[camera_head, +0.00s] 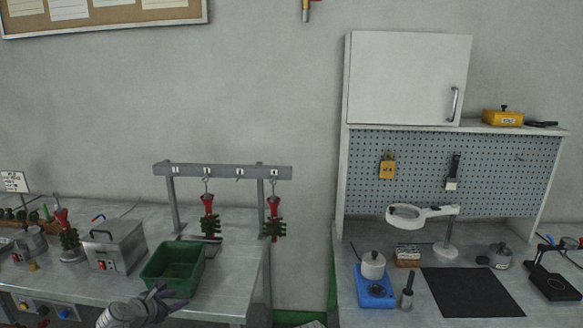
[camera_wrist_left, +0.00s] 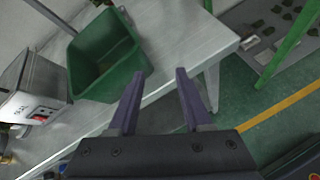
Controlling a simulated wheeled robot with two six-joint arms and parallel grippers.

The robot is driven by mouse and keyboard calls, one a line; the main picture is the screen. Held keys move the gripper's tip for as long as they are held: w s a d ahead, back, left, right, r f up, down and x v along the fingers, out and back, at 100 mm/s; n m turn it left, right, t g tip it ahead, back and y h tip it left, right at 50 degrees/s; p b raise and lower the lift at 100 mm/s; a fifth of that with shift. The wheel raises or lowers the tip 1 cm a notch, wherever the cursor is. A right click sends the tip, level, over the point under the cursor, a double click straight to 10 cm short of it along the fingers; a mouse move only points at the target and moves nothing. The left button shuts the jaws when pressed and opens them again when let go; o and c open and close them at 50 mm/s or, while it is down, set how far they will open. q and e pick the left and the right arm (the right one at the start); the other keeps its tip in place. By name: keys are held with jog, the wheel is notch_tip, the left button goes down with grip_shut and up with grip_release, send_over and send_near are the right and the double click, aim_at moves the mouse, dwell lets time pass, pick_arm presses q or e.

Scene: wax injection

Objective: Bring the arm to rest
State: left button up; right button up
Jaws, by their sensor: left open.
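My left gripper (camera_head: 168,297) is at the front edge of the left bench (camera_head: 225,290) in the head view, just in front of the green bin (camera_head: 172,266). In the left wrist view my left gripper (camera_wrist_left: 158,100) is open, with its two fingers apart and nothing between them. The green bin (camera_wrist_left: 108,55) is ahead and to the left of the fingers there, apart from them. No object is in the jaws. My right gripper is not in view.
A grey rack (camera_head: 225,171) holds two hanging red-and-green wax trees (camera_head: 209,215). A metal box (camera_head: 114,246) stands left of the bin. The right bench carries a black mat (camera_head: 471,292) and a magnifier lamp (camera_head: 405,215). A gap separates the benches.

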pick_arm(q)
jog(key=s+d+f+m+g+h, duration=0.1)
jog(key=s+d+f+m+g, duration=0.25)
jog(key=d+m, duration=0.55)
jog(key=s+d+f+m+g, duration=0.4)
jog(key=d+m, duration=0.3)
jog(key=d, duration=0.4)
jog(key=s+d+f+m+g+y, duration=0.1)
jog(key=s+d+m+g+y, duration=0.1)
jog(key=s+m, duration=0.5)
jog(key=s+d+f+m+g+y, duration=0.1)
jog(key=s+d+m+g+y, duration=0.1)
jog(key=s+m, duration=0.5)
jog(key=d+m+y, duration=0.1)
jog(key=d+m, duration=0.1)
jog(key=shift+d+m+p, duration=0.3)
jog(key=shift+p, duration=0.1)
jog(key=shift+s, duration=0.1)
